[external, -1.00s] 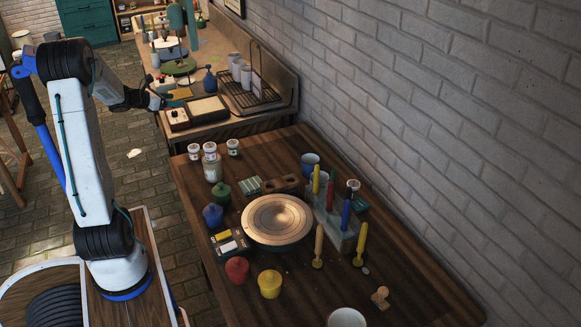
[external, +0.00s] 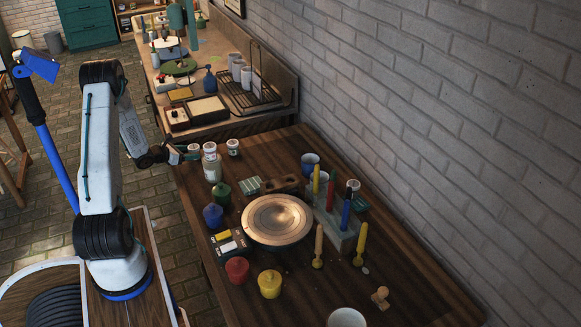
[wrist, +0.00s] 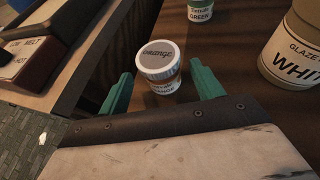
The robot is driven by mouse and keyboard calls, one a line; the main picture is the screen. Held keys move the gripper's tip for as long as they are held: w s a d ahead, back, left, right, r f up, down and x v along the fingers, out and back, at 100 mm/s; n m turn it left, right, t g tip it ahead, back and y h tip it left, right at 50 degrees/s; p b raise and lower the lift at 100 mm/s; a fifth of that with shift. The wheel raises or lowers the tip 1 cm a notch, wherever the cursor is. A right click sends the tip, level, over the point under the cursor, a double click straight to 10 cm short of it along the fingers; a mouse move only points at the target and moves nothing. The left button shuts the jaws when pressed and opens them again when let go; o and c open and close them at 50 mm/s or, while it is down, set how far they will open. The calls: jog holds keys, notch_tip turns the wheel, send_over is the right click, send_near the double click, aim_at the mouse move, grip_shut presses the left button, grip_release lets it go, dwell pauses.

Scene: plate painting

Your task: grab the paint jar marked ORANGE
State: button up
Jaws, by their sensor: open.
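The paint jar marked orange (wrist: 160,68) is small and white, with a grey-brown lid lettered "orange". In the wrist view it stands upright just ahead of my gripper (wrist: 162,83), roughly centred between the two green fingertips. The fingers are apart and nothing is held. In the external view my gripper (external: 182,153) is low at the table's far left corner, close beside the leftmost small white jar (external: 194,150). The fingertips partly overlap that jar there, so contact cannot be told.
A jar marked green (wrist: 201,11) stands beyond, and a large glaze jar lettered "WHIT" (wrist: 292,45) is close on the right. The wooden table's edge (wrist: 95,75) is to the left. A banding wheel (external: 277,216) stands mid-table among coloured pots.

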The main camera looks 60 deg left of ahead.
aim_at(198, 152)
jog(key=x, duration=0.5)
jog(key=shift+d, duration=0.15)
jog(key=c, duration=1.1)
